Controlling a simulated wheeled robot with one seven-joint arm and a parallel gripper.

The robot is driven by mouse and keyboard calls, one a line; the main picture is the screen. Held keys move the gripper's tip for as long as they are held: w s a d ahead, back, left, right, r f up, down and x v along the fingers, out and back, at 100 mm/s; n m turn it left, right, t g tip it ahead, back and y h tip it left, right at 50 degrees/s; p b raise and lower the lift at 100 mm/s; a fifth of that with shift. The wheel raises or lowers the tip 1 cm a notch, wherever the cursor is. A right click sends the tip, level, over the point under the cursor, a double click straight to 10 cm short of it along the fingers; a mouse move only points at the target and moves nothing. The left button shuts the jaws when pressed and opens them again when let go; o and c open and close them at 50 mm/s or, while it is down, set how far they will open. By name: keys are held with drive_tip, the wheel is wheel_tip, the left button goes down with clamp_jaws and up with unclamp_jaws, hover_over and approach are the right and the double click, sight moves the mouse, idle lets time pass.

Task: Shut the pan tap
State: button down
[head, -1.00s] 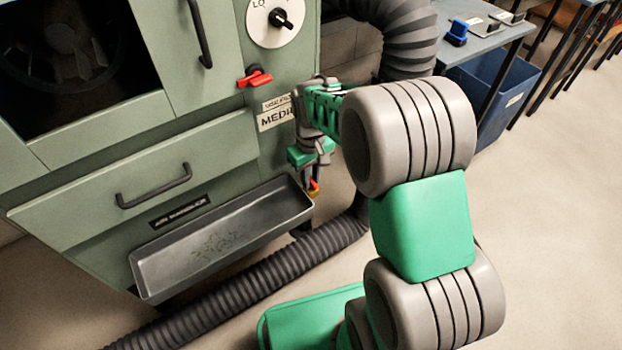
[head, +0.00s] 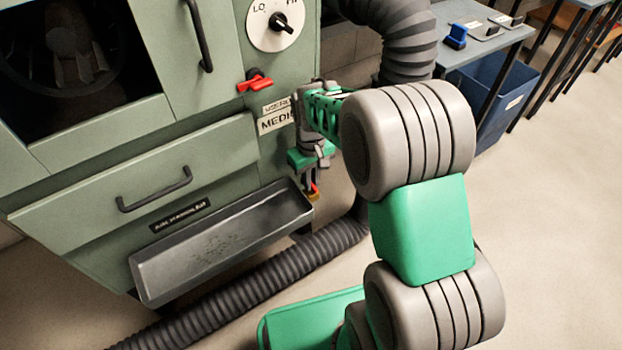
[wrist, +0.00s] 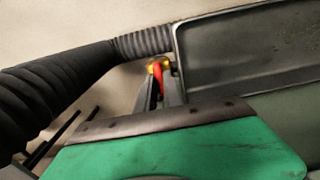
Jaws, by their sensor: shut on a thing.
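The pan (head: 225,240) is a long grey metal tray on the lower front of the green cabinet, with dark specks on its floor. Its tap, a small brass fitting with a red lever, sits at the pan's right end; the brass (head: 314,197) shows just below my gripper (head: 311,186). In the wrist view, the red lever (wrist: 158,77) stands between the two fingers of my gripper (wrist: 160,92), with brass (wrist: 152,68) around its far end. My gripper is shut on the red lever. The fingers hide part of the tap.
A ribbed dark hose (head: 270,270) runs along the floor below the pan. Another thick hose (head: 398,40) bends down behind my arm. The cabinet also has a red-handled switch (head: 256,82), a dial (head: 274,22) and a drawer handle (head: 155,192).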

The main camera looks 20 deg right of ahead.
drive_tip(key=shift+r+p, duration=0.15)
drive_tip(key=shift+p, duration=0.2)
drive_tip(key=m+p, duration=0.3)
drive_tip(key=m, duration=0.1)
drive_tip(key=shift+s+r+p, duration=0.1)
drive_tip(key=shift+p, duration=0.25)
drive_tip(key=m+p, duration=0.4)
drive_tip(key=m, duration=0.1)
drive_tip(key=m+p, duration=0.2)
drive_tip(key=m, duration=0.3)
drive_tip(key=shift+f+m+p, duration=0.2)
drive_tip(key=shift+m+p, duration=0.6)
drive_tip(key=shift+m, duration=1)
drive_tip(key=c, duration=1.8)
unclamp_jaws()
drive_tip(key=shift+o, duration=0.2)
wheel_tip(320, 180, up, 8)
drive_tip(key=shift+f+p, duration=0.15)
drive_tip(key=shift+p, duration=0.9)
